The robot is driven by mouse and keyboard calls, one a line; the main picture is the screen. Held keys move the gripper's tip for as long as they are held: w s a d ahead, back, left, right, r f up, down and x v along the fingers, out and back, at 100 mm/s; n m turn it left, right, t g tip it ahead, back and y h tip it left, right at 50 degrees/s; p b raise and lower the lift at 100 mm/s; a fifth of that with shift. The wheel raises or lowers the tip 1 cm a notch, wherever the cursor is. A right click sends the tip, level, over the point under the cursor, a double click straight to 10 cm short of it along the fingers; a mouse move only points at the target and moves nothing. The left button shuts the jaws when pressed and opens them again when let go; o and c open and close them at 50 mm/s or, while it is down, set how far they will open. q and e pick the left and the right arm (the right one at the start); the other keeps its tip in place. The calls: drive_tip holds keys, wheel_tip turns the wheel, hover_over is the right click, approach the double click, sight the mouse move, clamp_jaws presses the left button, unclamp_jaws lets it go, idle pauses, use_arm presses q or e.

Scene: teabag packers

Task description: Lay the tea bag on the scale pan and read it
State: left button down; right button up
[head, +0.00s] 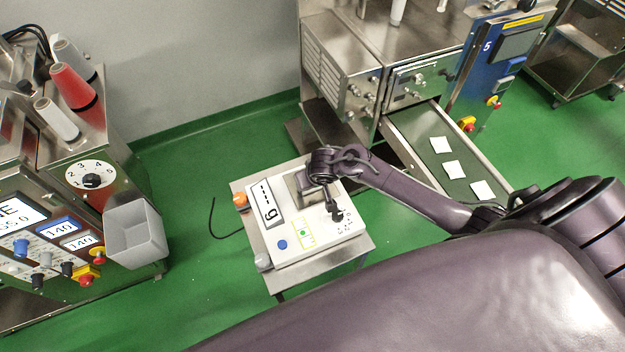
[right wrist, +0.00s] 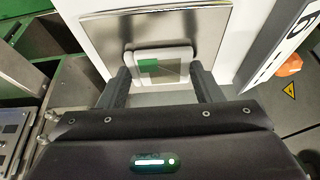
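The scale (head: 325,237) is white and stands on a small steel table. Its display (head: 267,203) shows dashes and "g", no number. Its steel pan (right wrist: 101,31) fills the upper middle of the right wrist view; part of the pan (head: 299,190) shows in the head view. The pale tea bag (right wrist: 172,57) with a green tag lies flat between the fingertips of my right gripper (right wrist: 160,72), over the pan. Both fingers meet its side edges. I cannot tell whether its underside touches the pan. In the head view my wrist hides the fingertips. My left gripper is not in view.
A grey bin (head: 136,235) hangs on the left machine.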

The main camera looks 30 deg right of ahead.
drive_tip(key=o, duration=0.4)
drive_tip(key=shift+r, duration=0.25)
drive_tip(key=p+v, duration=0.2)
drive_tip(key=v, duration=0.9)
drive_tip(key=shift+s+r+p, duration=0.15)
drive_tip(key=shift+r+p, duration=0.2)
drive_tip(key=shift+r, duration=0.05)
